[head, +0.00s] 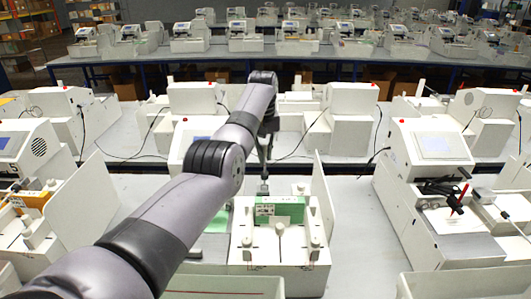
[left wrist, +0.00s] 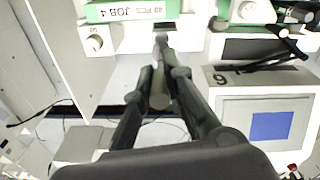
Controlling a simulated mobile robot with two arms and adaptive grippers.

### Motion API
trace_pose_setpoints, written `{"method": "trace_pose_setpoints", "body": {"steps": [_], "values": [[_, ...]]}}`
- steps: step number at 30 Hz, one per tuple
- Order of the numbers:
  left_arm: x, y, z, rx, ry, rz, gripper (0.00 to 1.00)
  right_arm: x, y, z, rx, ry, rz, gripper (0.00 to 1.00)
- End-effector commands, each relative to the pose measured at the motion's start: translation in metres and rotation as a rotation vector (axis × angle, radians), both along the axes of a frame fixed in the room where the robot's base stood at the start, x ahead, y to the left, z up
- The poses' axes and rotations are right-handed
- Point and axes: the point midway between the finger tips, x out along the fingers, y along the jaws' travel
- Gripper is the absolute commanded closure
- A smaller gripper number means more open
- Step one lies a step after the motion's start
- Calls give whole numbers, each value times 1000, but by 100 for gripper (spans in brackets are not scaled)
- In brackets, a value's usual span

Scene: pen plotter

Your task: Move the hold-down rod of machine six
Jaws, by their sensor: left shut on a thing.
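Machine six, with a blue screen and an upside-down 6 on its casing (left wrist: 235,98), fills the right of the left wrist view. In the head view its casing (head: 200,128) is partly hidden behind my left arm. My left gripper (head: 264,180) is above the back of the white bed in the head view. In the left wrist view the left gripper (left wrist: 160,72) is shut on the grey hold-down rod (left wrist: 162,44), whose far end is near the green block (left wrist: 125,10) marked JOB 4. The fingers hide part of the rod. My right gripper is not in view.
A white bed with knobs (head: 282,240) carries the green block, with an upright white panel (head: 323,195) at its right. A neighbouring machine (head: 425,150) with a red pen stands to the right. More machines stand behind. Cables lie on the bench.

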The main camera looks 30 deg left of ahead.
Motion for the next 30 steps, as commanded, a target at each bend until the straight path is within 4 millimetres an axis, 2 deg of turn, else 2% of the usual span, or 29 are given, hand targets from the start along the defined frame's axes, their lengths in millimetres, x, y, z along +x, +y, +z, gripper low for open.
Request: {"method": "trace_pose_setpoints", "body": {"steps": [2, 3, 13, 23, 26, 30], "values": [[-1, 0, -2, 1, 5, 0, 100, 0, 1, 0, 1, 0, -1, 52], [-1, 0, -2, 2, 6, 0, 88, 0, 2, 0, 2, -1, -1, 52], [-1, 0, -1, 0, 3, 0, 67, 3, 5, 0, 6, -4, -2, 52], [0, 0, 2, 0, 1, 0, 67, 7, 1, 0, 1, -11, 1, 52], [0, 0, 11, 1, -1, 0, 67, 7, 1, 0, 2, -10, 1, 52], [-2, -1, 38, -1, -2, 0, 67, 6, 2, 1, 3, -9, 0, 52]]}}
